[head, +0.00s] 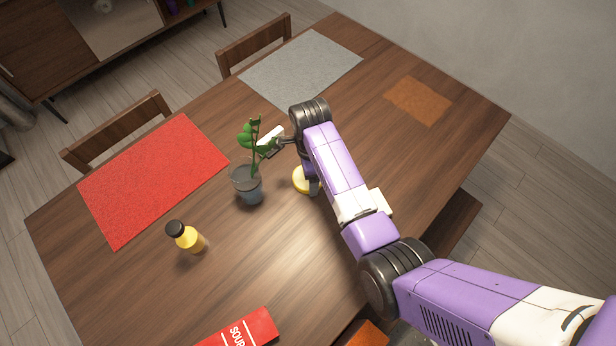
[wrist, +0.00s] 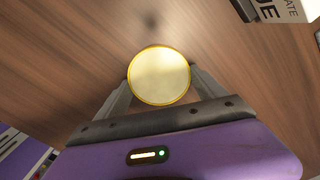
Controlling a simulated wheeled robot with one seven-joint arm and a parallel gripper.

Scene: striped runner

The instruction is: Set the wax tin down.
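The wax tin (wrist: 159,75) is round with a pale yellow face and a golden rim. In the wrist view it sits between the two fingers of my gripper (wrist: 160,88), which close on its sides. In the head view the tin (head: 301,180) shows partly behind my gripper (head: 311,184), over the table right of the potted plant. My arm hides part of it there. A soft dark shadow lies on the wood beyond the tin in the wrist view. I cannot tell exactly how high it is above the table.
The plant pot (head: 246,184) stands close left of the gripper. A yellow bottle with a black cap (head: 187,237) stands farther left. A red mat (head: 153,180), grey mat (head: 301,66) and brown mat (head: 418,99) lie on the table (head: 345,105). A red soup box (head: 243,329) is at the front.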

